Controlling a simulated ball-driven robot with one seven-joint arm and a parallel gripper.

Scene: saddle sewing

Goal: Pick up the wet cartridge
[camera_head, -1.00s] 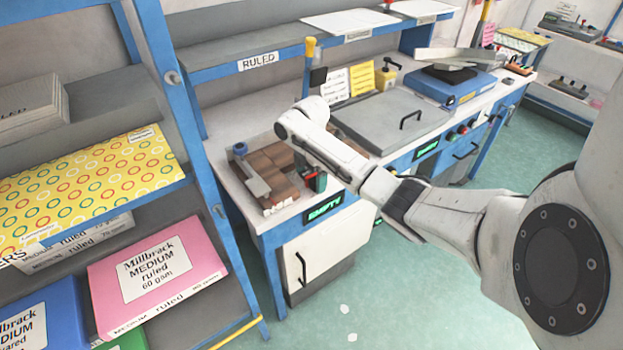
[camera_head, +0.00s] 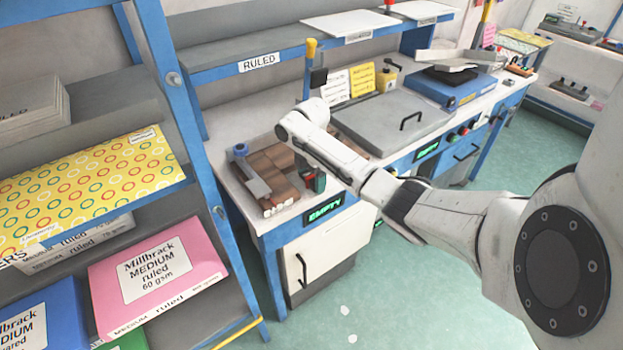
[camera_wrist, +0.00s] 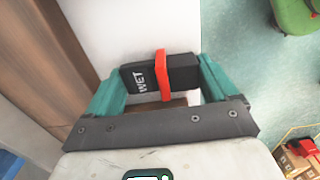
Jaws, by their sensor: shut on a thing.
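The wet cartridge (camera_wrist: 184,75) is a black block with white "WET" lettering and a red band around its middle. In the wrist view it lies between the two teal fingers of my gripper (camera_wrist: 160,80), which is shut on it. In the head view my gripper (camera_head: 314,183) is at the worktop's front edge, right beside the brown blocks. There the cartridge is small and mostly hidden by the gripper, with only a bit of red showing. I cannot tell whether it touches the worktop.
Brown blocks (camera_head: 268,170) with a grey bar sit on the left end of the white worktop (camera_head: 222,170). A grey lidded box (camera_head: 395,115) stands to the right. A blue shelf rack with paper packs, including a pink one (camera_head: 155,272), is at left. Green floor lies in front.

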